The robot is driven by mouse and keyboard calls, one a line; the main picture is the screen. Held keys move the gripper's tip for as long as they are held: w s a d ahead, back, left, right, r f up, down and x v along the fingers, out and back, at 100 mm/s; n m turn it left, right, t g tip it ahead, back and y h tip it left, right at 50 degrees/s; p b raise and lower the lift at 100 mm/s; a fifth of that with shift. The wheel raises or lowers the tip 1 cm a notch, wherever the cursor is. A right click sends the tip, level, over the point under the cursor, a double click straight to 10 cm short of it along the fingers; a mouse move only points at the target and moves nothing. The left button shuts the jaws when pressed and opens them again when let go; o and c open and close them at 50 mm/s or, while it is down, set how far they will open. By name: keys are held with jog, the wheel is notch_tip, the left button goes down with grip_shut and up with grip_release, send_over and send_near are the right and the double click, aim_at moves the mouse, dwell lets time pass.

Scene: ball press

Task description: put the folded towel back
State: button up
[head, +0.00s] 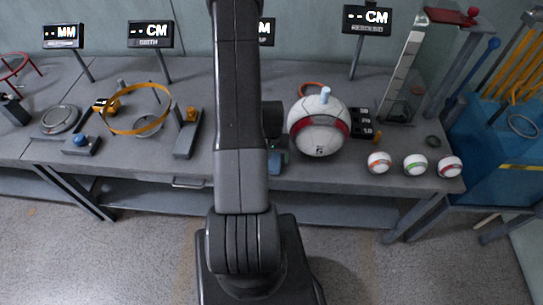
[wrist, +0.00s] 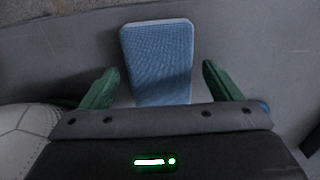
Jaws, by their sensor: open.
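The folded towel (wrist: 157,50) is a blue ribbed block with a pale edge, lying on the grey bench top in the wrist view. My gripper (wrist: 159,76) is open, its two green fingertips apart on either side of the towel's near part, with gaps at both sides. The towel's near end is hidden by the gripper body. I cannot tell whether the fingers are down at its height. In the head view my arm hides most of the gripper, and a small blue-grey patch right of the arm may be the towel.
A large white and red ball (head: 319,126) stands close to the right of my arm. Several small balls, including one (head: 379,162), sit along the right front of the bench (head: 340,185). An orange hoop (head: 140,110) and a dark stand (head: 187,138) are on the left.

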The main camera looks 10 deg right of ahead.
jog(key=shift+r, duration=0.1)
notch_tip(320, 180, up, 12)
jog(key=shift+b, duration=0.45)
dwell(0.5)
notch_tip(320, 180, down, 12)
jog(key=shift+f+p, duration=0.15)
jog(key=shift+p, duration=0.3)
dwell(0.4)
